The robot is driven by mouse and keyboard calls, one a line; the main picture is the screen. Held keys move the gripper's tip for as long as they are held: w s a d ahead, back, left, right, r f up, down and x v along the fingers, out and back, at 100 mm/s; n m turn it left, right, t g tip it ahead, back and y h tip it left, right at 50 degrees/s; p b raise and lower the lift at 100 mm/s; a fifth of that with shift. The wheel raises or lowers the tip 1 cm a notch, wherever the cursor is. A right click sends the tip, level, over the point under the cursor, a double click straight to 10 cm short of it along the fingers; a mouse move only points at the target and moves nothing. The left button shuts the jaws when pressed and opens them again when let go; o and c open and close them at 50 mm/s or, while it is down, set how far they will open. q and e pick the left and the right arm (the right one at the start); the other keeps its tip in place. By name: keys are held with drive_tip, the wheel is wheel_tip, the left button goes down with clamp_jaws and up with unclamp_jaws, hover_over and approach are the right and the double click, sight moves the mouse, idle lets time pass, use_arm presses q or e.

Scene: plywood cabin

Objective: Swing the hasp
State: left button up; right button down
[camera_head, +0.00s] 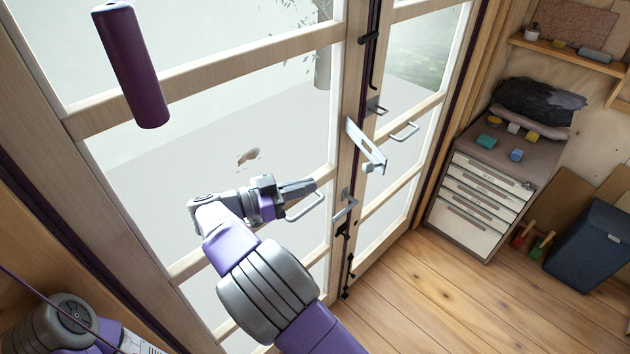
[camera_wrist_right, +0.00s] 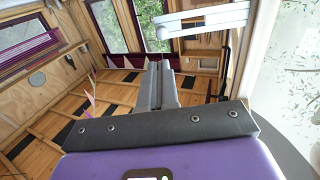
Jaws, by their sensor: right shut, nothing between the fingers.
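The hasp (camera_head: 365,143) is a slotted light metal plate that sticks out at an angle from the meeting edge of the two glazed doors, with a small metal piece (camera_head: 373,168) by its lower end. My right gripper (camera_head: 314,184) is shut and empty. It is in front of the left door, lower and to the left of the hasp, close to that door's bar handle (camera_head: 305,207). Whether it touches the handle I cannot tell. In the right wrist view the shut fingers (camera_wrist_right: 160,72) point ahead, with a pale metal bar (camera_wrist_right: 200,20) beyond them. My left gripper is out of view.
A lever (camera_head: 344,208) sits lower on the door edge, and a second bar handle (camera_head: 404,131) is on the right door. A dark maroon cylinder (camera_head: 132,65) is at upper left. A drawer cabinet (camera_head: 475,205) and blue bin (camera_head: 590,248) stand right.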

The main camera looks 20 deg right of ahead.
sight(364, 169)
drive_tip(key=d, duration=1.2)
drive_tip(key=shift+d, duration=0.1)
drive_tip(key=shift+w, duration=0.1)
